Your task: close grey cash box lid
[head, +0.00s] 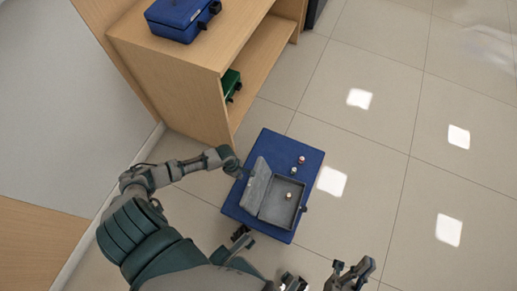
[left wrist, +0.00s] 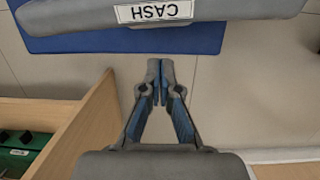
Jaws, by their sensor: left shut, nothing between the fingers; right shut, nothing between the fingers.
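The grey cash box (head: 281,222) sits open on a blue-topped stand (head: 275,145). Its lid (head: 257,187) stands raised along the left side of the box. In the left wrist view, the lid (left wrist: 230,10) with a white CASH label crosses the top. My left gripper (head: 238,171) is shut and empty, just left of the lid; its closed fingers (left wrist: 160,80) point toward the lid, with a visible gap in the wrist view. My right gripper (head: 352,268) is shut and empty at the bottom, away from the box. A small red-and-white item (head: 289,195) lies inside the box.
Two small cylindrical items, one red-and-white (head: 301,159) and one pale (head: 294,170), stand on the blue top beyond the box. A wooden shelf unit (head: 185,85) stands to the upper left, holding a blue box (head: 180,18) and a green box (head: 230,82). The tiled floor at right is clear.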

